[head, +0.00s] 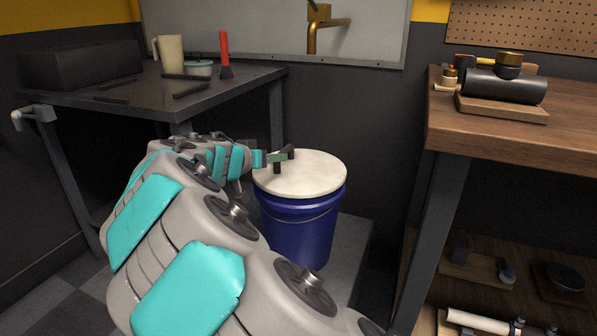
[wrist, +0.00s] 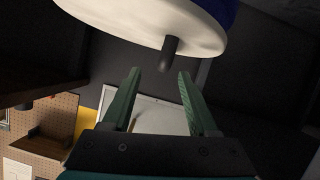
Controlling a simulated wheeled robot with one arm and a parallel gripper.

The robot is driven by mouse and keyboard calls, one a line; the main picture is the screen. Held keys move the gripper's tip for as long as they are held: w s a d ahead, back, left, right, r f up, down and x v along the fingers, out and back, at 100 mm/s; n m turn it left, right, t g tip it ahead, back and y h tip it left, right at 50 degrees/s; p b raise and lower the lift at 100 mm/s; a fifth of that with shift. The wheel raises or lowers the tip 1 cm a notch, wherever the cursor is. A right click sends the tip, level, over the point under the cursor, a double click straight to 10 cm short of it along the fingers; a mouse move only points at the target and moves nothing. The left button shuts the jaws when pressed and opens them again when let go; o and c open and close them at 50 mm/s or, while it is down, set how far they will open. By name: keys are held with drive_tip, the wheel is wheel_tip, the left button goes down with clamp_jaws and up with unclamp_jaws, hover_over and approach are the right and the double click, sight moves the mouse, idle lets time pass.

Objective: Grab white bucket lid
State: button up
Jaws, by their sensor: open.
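The white bucket lid (head: 315,175) lies flat on top of a blue bucket (head: 298,230), right of centre in the head view. In the wrist view the lid (wrist: 150,28) fills the top, with a short dark handle (wrist: 170,50) sticking out from its face. My gripper (head: 283,157) is over the lid's left side in the head view. In the wrist view my gripper (wrist: 159,72) is open, and the handle's end shows just ahead of the gap between its green fingertips. I cannot tell whether a finger touches the handle.
The bucket stands on a low grey platform (head: 350,255). A dark table (head: 140,90) with a beige jug (head: 170,54) and tools is at left. A wooden workbench (head: 560,125) with a dark cylinder (head: 505,87) is at right. A wall stands close behind the bucket.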

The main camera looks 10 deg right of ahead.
sight(299, 162)
drive_tip(key=shift+w+a+r+x, duration=0.1)
drive_tip(key=shift+w+x, duration=0.05)
drive_tip(key=shift+x, duration=1.15)
drive_tip(key=shift+w+a+r+x, duration=0.1)
drive_tip(key=shift+x, duration=1.15)
drive_tip(key=shift+w+a+r+x, duration=0.1)
drive_tip(key=shift+w+x, duration=0.05)
drive_tip(key=shift+x, duration=1.15)
drive_tip(key=shift+d, duration=0.1)
drive_tip(key=shift+c, duration=0.3)
clamp_jaws()
